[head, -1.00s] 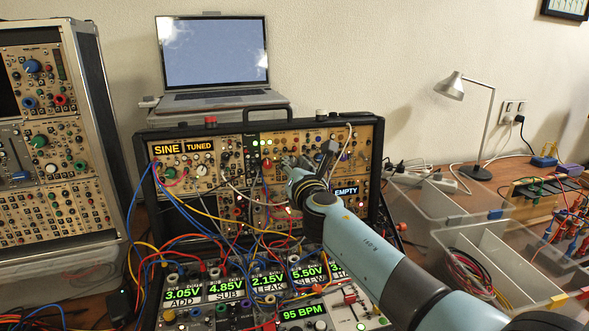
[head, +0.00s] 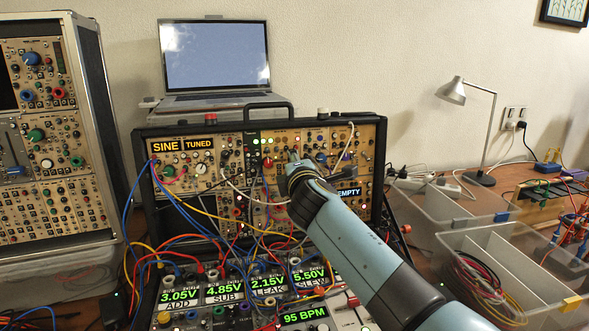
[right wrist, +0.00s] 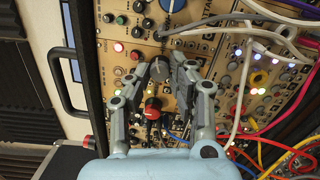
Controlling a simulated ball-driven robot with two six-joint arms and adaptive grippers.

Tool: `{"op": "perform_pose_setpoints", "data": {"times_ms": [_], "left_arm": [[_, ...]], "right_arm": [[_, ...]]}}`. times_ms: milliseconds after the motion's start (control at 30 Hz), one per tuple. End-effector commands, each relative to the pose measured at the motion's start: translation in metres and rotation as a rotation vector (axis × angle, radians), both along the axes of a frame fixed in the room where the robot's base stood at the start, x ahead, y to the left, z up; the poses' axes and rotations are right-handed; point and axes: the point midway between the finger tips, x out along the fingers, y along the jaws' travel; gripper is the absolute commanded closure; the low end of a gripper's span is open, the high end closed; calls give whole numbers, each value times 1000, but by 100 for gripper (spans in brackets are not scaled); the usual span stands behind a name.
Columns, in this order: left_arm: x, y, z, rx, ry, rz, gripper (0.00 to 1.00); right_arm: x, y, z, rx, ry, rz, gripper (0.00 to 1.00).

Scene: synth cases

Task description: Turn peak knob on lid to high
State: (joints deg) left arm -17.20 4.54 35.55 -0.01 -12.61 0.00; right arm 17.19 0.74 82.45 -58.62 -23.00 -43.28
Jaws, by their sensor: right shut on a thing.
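The lid (head: 256,204) of the synth case stands upright behind the lower case and is filled with tan module panels. My right gripper (head: 291,157) reaches its upper middle, with the fingers mostly hidden by my wrist in the head view. In the right wrist view the lid panel (right wrist: 118,47) fills the middle. A red knob (right wrist: 153,107) sits between the fingers, closer to the palm. I cannot read the label or pointer of the held knob. My left gripper is not in view.
Patch cables (right wrist: 258,45) hang close beside the fingers in the right wrist view. The lower case (head: 238,289) with green displays lies in front. A laptop (head: 215,62) stands behind the lid. Clear bins (head: 480,243) and a lamp (head: 453,91) are at the right.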

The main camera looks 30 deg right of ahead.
Motion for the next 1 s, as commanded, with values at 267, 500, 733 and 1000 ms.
{"op": "perform_pose_setpoints", "data": {"times_ms": [267,500,733,1000], "left_arm": [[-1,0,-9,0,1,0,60],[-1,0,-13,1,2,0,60],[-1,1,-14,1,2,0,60],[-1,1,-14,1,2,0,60]], "right_arm": [[0,0,-2,218,-53,-25,100],[0,0,-1,346,-85,-39,100],[0,0,-1,406,-101,-46,100],[0,0,-1,422,-104,-48,100]]}}
